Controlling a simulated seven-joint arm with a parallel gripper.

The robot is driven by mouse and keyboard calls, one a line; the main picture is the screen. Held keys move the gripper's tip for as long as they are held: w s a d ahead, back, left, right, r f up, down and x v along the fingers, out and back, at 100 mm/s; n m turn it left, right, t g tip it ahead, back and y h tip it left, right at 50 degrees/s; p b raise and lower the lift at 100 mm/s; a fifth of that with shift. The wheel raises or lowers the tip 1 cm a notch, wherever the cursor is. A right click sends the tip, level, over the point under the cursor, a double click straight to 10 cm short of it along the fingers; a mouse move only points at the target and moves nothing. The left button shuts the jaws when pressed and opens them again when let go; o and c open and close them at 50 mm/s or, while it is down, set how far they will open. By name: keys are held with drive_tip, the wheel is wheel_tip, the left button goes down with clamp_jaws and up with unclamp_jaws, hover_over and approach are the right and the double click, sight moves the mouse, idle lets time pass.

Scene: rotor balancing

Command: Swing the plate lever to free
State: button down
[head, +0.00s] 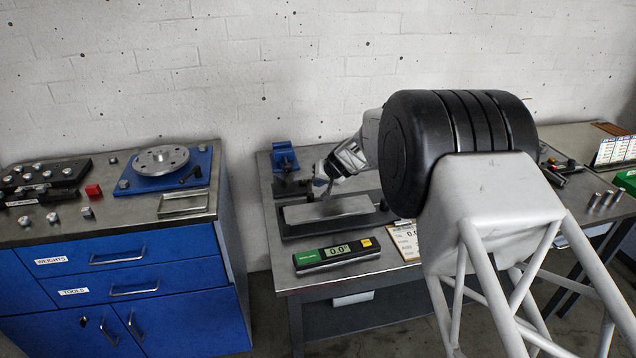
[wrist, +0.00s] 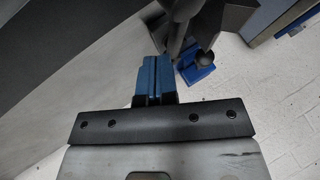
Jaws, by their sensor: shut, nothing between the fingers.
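My gripper (head: 322,190) is low over the middle bench, by the left end of a long grey block on a dark base (head: 345,207). In the wrist view its two blue-padded fingers (wrist: 153,64) are shut together with nothing between them. Just beyond the fingertips is a dark post-like part (wrist: 178,35). Beside it is a blue foot with a dark round knob (wrist: 205,58); I cannot tell whether they touch the fingers. A blue plate (head: 140,183) on the left cabinet bears a round metal disc (head: 161,159) and a black lever (head: 190,175) at its right front.
A blue fixture (head: 284,157) stands at the bench's back left. A digital level (head: 337,252) reading 0.0 lies in front of the grey block. My arm hides much of the bench's right side.

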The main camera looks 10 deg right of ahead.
drive_tip(key=v, duration=0.9)
drive_tip(key=shift+d+r, duration=0.15)
drive_tip(key=shift+d, duration=0.1)
drive_tip(key=s+a+r+n+g+h, duration=0.1)
drive_tip(key=s+a+r, duration=0.3)
drive_tip(key=s+r, duration=0.6)
drive_tip(key=s+a+r+g+h, duration=0.1)
drive_tip(key=s+a+r, duration=0.2)
drive_tip(key=s+r, duration=0.65)
drive_tip(key=s+f+g+h, duration=0.1)
drive_tip(key=s+f+h, duration=0.1)
drive_tip(key=s, duration=3.2)
drive_tip(key=shift+a+g+h, duration=0.25)
drive_tip(key=shift+g+h, duration=0.15)
drive_tip(key=shift+h, duration=0.1)
